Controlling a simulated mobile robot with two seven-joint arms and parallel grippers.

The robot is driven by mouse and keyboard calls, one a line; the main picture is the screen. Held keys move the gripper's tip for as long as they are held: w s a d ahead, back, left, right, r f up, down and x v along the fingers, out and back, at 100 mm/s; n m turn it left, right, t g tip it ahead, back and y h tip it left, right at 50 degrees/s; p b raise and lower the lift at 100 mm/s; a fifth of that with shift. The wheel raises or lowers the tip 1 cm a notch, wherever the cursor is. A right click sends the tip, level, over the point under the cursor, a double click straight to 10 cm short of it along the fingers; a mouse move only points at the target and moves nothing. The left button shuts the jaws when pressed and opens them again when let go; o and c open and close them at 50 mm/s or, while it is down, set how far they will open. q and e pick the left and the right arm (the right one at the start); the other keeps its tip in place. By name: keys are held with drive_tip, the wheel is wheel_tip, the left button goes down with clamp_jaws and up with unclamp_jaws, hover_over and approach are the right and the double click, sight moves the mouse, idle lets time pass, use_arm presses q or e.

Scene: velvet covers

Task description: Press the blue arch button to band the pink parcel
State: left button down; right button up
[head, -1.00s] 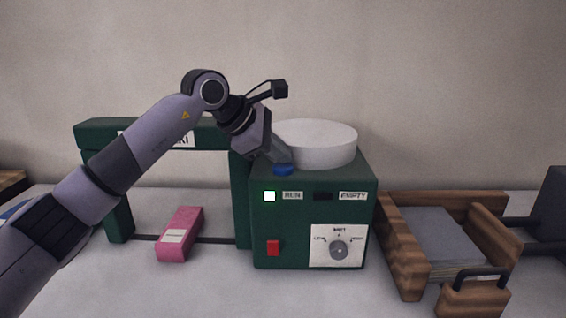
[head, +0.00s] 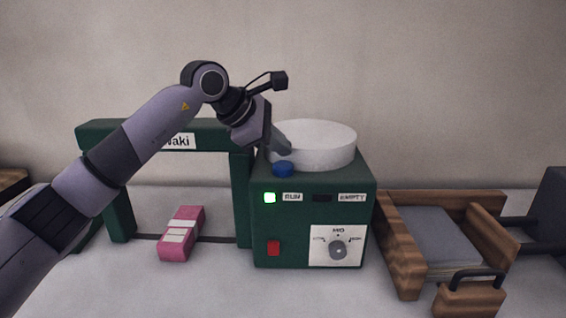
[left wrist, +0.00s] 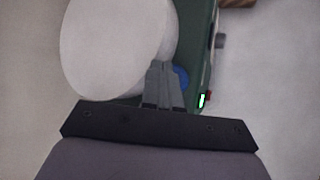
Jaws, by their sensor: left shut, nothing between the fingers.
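The pink parcel (head: 172,246) lies under the green arch (head: 243,195) of the banding machine, with a white label and a white strip across its top. The blue button (head: 283,169) is a round dome on top of the green control box (head: 262,228), beside the arch's right post. It also shows in the left wrist view (left wrist: 181,77), partly behind my fingers. My left gripper (head: 284,148) is shut and empty, its tips just above and behind the button, apart from it. My right gripper is not in view.
A white round drum (head: 325,143) sits on the box close to my fingers. A lit green RUN lamp (head: 270,197), red switch (head: 273,247) and dial (head: 338,250) are on its front. A wooden tray (head: 405,255) stands to the right. The table front is clear.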

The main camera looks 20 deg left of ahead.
sight(280, 166)
use_arm(q)
wheel_tip(280, 166, up, 5)
drive_tip(key=p, duration=0.3)
drive_tip(key=shift+p, duration=0.35)
drive_tip(key=shift+f, duration=0.1)
idle(0.3)
